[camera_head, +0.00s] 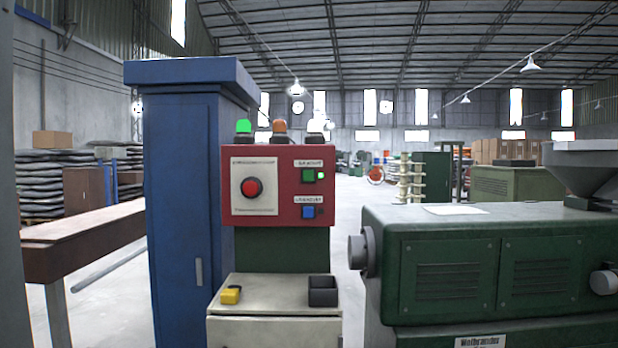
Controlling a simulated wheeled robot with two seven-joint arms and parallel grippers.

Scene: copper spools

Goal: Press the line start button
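A red control box (289,218) stands in front of a tall blue cabinet. On its white plate (254,207) is a round red button (252,187). Neither of my grippers is in view.
Below the box is a pale cabinet (272,294) with a yellow object (231,294) and a black open box (323,291) on top. A green lamp (243,126) glows above the box. A green machine (480,260) stands right, a brown bench (85,240) left.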

